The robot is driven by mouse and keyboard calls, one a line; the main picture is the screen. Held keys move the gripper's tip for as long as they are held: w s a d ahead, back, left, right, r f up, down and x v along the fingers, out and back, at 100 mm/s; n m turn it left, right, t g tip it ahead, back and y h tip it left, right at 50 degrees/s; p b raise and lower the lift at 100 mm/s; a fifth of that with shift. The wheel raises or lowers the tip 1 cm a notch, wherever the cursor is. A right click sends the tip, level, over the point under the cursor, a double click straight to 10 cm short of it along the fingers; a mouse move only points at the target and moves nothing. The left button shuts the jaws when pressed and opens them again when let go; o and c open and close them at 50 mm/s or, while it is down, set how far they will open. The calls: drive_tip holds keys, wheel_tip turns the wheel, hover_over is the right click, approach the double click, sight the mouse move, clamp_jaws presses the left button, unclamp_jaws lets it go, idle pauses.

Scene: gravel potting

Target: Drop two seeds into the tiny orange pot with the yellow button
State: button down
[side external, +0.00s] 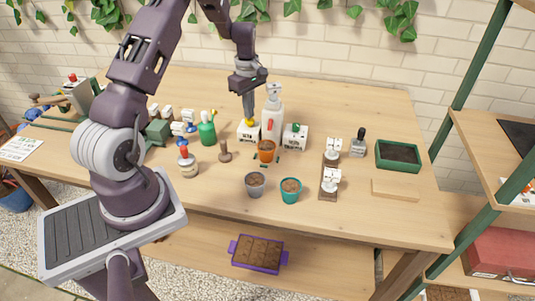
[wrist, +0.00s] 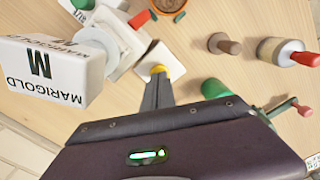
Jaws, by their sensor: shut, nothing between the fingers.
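The tiny orange pot (side external: 267,151), filled with brown soil, stands near the middle of the table. Part of it shows at the top edge of the wrist view (wrist: 168,6). A white box (side external: 248,133) stands behind it to the left, with a yellow button (side external: 249,123) on top. My gripper (side external: 248,117) is shut and empty, pointing down at the yellow button. In the wrist view the shut fingertips (wrist: 158,79) cover part of the button (wrist: 160,68); I cannot tell whether they touch or press it. No loose seeds can be made out.
A tall white container (side external: 272,104), labelled MARIGOLD in the wrist view (wrist: 45,72), stands close to my gripper. A white box with a green button (side external: 295,136) stands right of it. A green bottle (side external: 207,130) is left. Grey (side external: 255,184) and teal (side external: 290,190) pots stand in front.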

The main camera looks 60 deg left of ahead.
drive_tip(key=shift+f, duration=1)
drive_tip(key=shift+r, duration=1.35)
drive_tip(key=shift+f, duration=1.3)
drive_tip(key=shift+r, duration=1.35)
drive_tip(key=shift+r, duration=2.5)
